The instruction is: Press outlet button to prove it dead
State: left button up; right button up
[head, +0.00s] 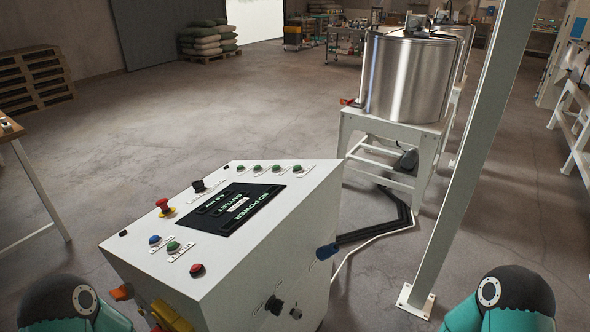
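A white control console (290,215) stands in front of me with a sloped top. Its dark screen (233,208) shows text turned away from me, seemingly "NO POWER" and "OUTLET". A row of several green buttons (257,169) runs along the far edge. Nearer are a blue button (154,240), a green button (173,246) and a red button (196,270). The label plates are too small to read, so I cannot tell which is the outlet button. Parts of both my arms show at the bottom corners; neither gripper is in view.
A red mushroom button (163,204) and a black knob (198,186) also sit on the top. A steel tank (405,80) stands behind, and a white post (465,170) rises to the right. Open floor lies left.

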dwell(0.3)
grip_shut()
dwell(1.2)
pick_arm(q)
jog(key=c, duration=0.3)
